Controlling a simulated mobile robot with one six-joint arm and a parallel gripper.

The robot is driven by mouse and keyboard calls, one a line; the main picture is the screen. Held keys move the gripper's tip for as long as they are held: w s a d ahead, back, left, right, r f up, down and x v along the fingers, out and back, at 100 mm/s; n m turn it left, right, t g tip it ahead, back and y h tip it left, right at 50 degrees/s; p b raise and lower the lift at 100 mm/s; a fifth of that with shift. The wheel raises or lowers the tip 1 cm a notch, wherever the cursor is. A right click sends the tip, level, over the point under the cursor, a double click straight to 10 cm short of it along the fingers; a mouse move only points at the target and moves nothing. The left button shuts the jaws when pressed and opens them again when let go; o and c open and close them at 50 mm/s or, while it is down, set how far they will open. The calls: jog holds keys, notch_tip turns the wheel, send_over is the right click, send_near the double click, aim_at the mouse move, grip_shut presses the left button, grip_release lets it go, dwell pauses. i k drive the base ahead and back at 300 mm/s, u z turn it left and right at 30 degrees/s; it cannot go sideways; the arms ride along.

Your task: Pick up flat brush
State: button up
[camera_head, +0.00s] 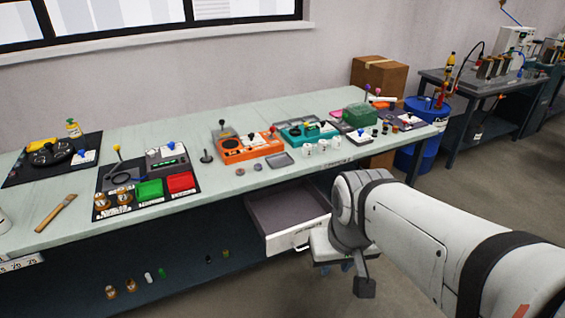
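The flat brush (56,212) lies on the pale green workbench (218,205) near its front edge at the left. It has a wooden handle and lies at a slant, with bare bench around it. My gripper (365,287) is at the end of my white arm at the lower right, in front of the bench and below its top, far to the right of the brush. Its fingers are small and dark, and I cannot tell whether they are apart.
An open drawer (290,222) juts out below the bench, beside my arm. A black mat (125,214) with jars and green and red trays lies right of the brush. An orange device (246,150) stands mid-bench. A blue barrel (420,140) stands at the bench's right end.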

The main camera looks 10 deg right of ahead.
aim_at(69, 197)
jog(key=u, duration=1.7)
jog(key=i, duration=1.55)
jog(key=z, duration=0.35)
jog(key=i, duration=0.7)
jog(key=z, duration=0.35)
jog(key=k, duration=0.85)
jog(key=z, duration=0.2)
